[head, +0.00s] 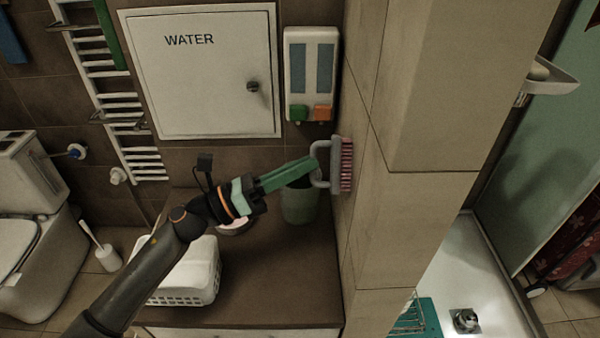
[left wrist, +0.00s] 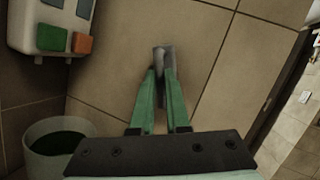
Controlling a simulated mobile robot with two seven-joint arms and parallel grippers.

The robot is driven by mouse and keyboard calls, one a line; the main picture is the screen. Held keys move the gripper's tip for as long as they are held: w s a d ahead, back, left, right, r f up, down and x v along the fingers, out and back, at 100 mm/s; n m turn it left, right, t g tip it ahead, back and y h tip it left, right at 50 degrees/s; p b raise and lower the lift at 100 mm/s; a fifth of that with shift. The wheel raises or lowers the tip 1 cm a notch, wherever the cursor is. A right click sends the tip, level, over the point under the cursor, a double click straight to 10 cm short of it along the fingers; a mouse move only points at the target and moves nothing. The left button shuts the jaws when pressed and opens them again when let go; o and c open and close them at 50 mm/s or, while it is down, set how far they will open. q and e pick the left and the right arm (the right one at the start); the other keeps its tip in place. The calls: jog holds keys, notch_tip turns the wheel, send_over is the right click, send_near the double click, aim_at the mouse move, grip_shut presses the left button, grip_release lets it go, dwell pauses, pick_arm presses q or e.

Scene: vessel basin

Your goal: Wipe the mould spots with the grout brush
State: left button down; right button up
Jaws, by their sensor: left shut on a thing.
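The grout brush (head: 336,166) has a grey handle and body with pink-red bristles. My left gripper (head: 314,166) is shut on its looped handle. The bristles face right, at or very near the tiled wall (head: 369,215); I cannot tell whether they touch it. In the left wrist view my left gripper (left wrist: 158,82) has its green fingers closed around the grey brush handle (left wrist: 164,56), with the tiled wall behind. The bristles are hidden there. I can make out no mould spots in either view. My right gripper is not in view.
A green bin (head: 299,205) stands on the brown counter (head: 270,285) below the brush. A white basket (head: 190,272) sits left of it. A white dispenser (head: 311,75) hangs above the brush. The wall corner juts out on the right.

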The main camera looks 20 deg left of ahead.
pick_arm(q)
jog(key=shift+w+a+b, duration=0.2)
jog(key=shift+w+b, duration=0.05)
jog(key=shift+w, duration=0.35)
jog(key=shift+w+a+b, duration=0.2)
jog(key=shift+w+b, duration=0.05)
jog(key=shift+w, duration=0.35)
jog(key=w+b, duration=0.2)
jog(key=w, duration=0.1)
jog(key=shift+w+a, duration=0.3)
jog(key=shift+a, duration=0.1)
jog(key=shift+s+a+b, duration=0.3)
jog(key=shift+a+b, duration=0.15)
jog(key=shift+a, duration=0.5)
jog(key=shift+s+a+b, duration=0.25)
jog(key=shift+a+b, duration=0.25)
jog(key=shift+a, duration=0.45)
jog(key=shift+s+a+b, duration=0.3)
jog(key=shift+a+b, duration=0.15)
jog(key=shift+a, duration=0.5)
